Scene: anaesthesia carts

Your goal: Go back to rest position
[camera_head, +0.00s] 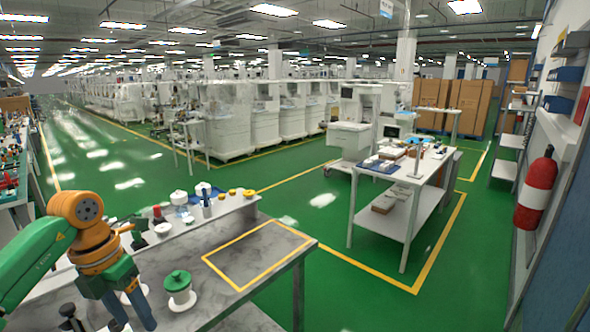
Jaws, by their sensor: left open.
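My left arm comes in from the left, green with an orange joint. Its gripper (133,318) points down over the near left part of the grey marbled table (222,262). Two dark fingers stand apart, so it looks open. Nothing shows held between them, though the view there is partly crowded by a white round base behind. A green-topped white spool (179,288) stands just right of the gripper, apart from it. My right gripper is not in view.
A yellow-taped rectangle (260,255) on the table is empty. White jars (179,197) and small bottles line the table's back ledge. A white cart table (411,170) with boxes stands to the right. A red extinguisher (537,188) hangs at far right. Green floor between is clear.

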